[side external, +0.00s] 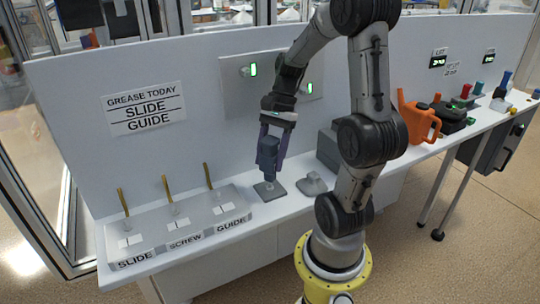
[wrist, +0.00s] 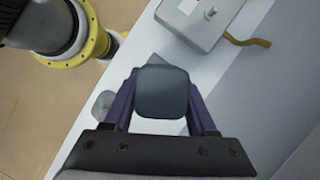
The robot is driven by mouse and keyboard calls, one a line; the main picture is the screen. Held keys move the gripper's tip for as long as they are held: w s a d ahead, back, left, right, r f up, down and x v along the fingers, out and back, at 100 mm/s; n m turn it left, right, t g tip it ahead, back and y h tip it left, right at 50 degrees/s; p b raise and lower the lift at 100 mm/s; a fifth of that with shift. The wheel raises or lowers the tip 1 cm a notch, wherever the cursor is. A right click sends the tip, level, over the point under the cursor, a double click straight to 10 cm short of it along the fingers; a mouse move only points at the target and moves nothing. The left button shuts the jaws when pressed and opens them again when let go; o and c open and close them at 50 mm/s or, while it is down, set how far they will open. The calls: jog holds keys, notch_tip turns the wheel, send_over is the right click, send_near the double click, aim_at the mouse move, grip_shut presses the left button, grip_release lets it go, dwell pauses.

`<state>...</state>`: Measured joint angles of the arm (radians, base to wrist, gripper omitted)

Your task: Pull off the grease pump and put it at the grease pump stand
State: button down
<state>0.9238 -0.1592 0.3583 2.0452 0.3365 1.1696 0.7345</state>
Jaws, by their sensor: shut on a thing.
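My gripper (side external: 268,158) has purple fingers closed on the two sides of a dark blue-grey block, which I take to be the grease pump (side external: 267,150). The pump is upright. Its narrow lower end is just above or touching a small grey square plate (side external: 277,193) on the bench; I cannot tell which. In the wrist view the pump's dark rounded-square top (wrist: 162,92) fills the space between the fingers (wrist: 160,100). A second grey base with a raised part (side external: 312,186) stands right of the plate. I cannot tell for certain which one is the pump stand.
A grey tray (side external: 180,225) labelled SLIDE, SCREW, GUIDE, with three upright brass rods, lies to the left. A grey box (side external: 328,150) stands behind right. An orange can (side external: 416,120) is farther right. A white panel wall (side external: 200,150) rises behind the bench.

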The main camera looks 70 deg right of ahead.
jog(key=shift+f, duration=0.9)
jog(key=shift+f, duration=0.35)
jog(key=shift+f, duration=0.1)
jog(key=shift+c, duration=0.6)
grip_release()
jog(key=v, duration=1.4)
jog(key=a+f+n+t+h, duration=0.1)
jog(key=a+n+t+h, duration=0.1)
jog(key=a+n, duration=0.7)
jog(key=s+a+f+n+t+h, duration=0.1)
jog(key=a+n+t+h, duration=0.1)
jog(key=a+n, duration=0.8)
jog(key=shift+a+f+n, duration=0.15)
jog(key=shift+f+n, duration=0.15)
jog(key=shift+n, duration=0.7)
